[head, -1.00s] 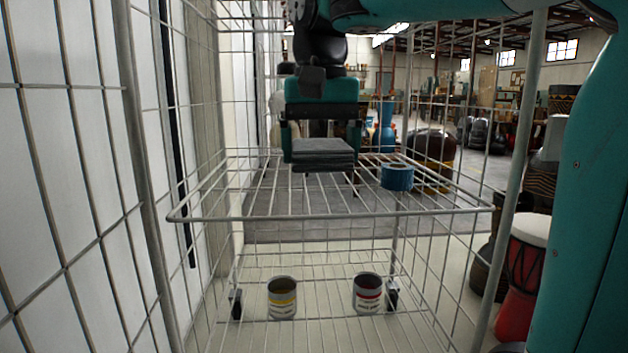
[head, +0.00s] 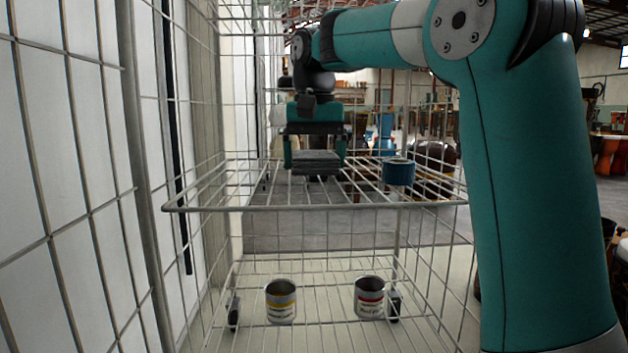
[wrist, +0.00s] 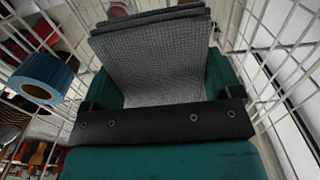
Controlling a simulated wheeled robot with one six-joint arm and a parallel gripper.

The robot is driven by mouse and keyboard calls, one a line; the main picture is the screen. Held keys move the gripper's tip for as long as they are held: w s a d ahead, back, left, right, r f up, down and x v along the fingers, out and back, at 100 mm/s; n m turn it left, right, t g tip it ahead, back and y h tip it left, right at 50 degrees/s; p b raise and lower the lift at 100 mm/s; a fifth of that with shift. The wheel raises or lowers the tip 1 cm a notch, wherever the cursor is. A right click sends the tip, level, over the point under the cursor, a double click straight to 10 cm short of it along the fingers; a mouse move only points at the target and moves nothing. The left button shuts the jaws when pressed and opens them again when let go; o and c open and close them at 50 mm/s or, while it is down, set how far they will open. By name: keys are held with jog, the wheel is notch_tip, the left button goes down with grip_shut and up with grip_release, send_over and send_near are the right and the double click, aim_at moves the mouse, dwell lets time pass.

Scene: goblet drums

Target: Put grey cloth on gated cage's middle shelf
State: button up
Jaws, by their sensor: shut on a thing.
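The grey cloth (head: 316,161) is a folded, layered pad held between the two teal fingers of my gripper (head: 315,157). In the wrist view the cloth (wrist: 155,60) fills the space between the fingers, its folded edge at the top. The gated cage is a wire cage with a wire middle shelf (head: 315,207). My gripper and the cloth are inside the cage, low over the left-centre of this shelf. I cannot tell whether the cloth touches the wires.
A blue tape roll (head: 398,172) sits on the shelf to the right of the cloth; it also shows in the wrist view (wrist: 40,75). Two open paint cans, one yellow-labelled (head: 281,301) and one red-labelled (head: 369,298), stand on the cage bottom. Wire walls flank the shelf.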

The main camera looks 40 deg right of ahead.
aim_at(314, 153)
notch_tip(314, 153, down, 2)
jog(key=shift+f+b, duration=0.1)
jog(key=shift+b, duration=0.45)
jog(key=shift+w+d+f, duration=0.1)
jog(key=shift+f, duration=0.15)
jog(key=shift+r, duration=0.2)
jog(key=shift+f, duration=0.2)
jog(key=o, duration=0.7)
jog(key=shift+o, duration=0.2)
jog(key=shift+r, duration=0.2)
notch_tip(314, 153, up, 8)
jog(key=p, duration=0.7)
jog(key=shift+f, duration=0.25)
